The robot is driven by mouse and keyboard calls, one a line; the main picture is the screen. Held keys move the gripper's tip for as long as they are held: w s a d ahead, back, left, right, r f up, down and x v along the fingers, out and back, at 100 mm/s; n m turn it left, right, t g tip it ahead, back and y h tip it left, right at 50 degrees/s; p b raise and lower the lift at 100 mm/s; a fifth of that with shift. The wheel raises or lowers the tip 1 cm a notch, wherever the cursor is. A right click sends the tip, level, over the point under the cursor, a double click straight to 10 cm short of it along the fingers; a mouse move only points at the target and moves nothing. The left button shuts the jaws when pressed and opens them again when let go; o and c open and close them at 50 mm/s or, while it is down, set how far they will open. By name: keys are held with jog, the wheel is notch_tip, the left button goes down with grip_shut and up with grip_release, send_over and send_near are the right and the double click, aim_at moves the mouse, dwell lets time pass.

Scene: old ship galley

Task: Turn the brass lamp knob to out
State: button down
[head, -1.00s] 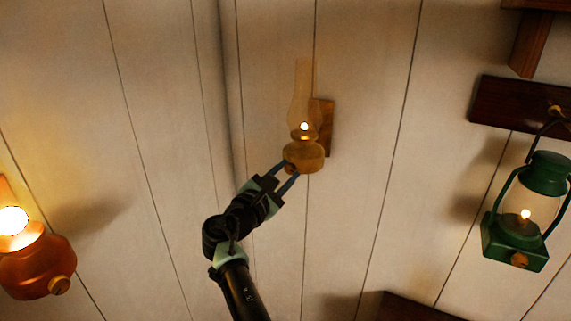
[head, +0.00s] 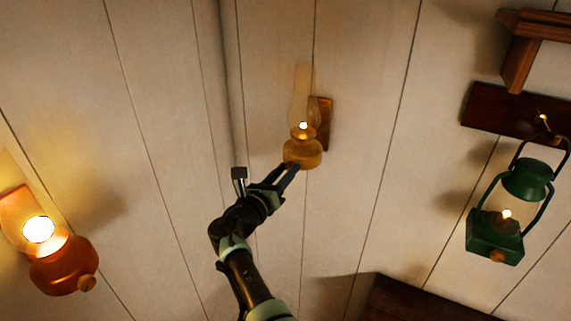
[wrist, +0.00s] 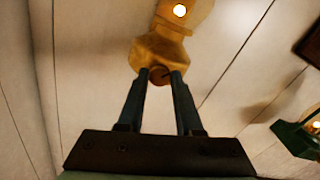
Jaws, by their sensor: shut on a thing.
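The brass lamp (head: 302,151) hangs on a wooden wall bracket in the middle of the head view, with a tall glass chimney and a small lit flame. In the wrist view its brass body (wrist: 162,48) is at the top centre. My gripper (head: 291,169) reaches up to the lamp's lower front from below. In the wrist view, its two fingers (wrist: 160,76) are closed on the small round brass knob (wrist: 159,75), which shows between the fingertips with a dark mark on its face. In the head view the fingers hide the knob.
A lit copper lamp (head: 64,272) is at the lower left. A lit green lantern (head: 497,233) hangs from a dark wooden board (head: 500,108) at the right. A wooden shelf (head: 517,62) is at the upper right, and dark wood (head: 405,303) at the bottom right. The wall around the brass lamp is clear.

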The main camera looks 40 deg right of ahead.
jog(key=n+p, duration=0.2)
jog(key=n, duration=0.2)
jog(key=shift+n, duration=0.3)
jog(key=shift+n+p, duration=0.3)
jog(key=shift+n, duration=1.5)
jog(key=c, duration=0.6)
grip_release()
jog(key=shift+a, duration=0.15)
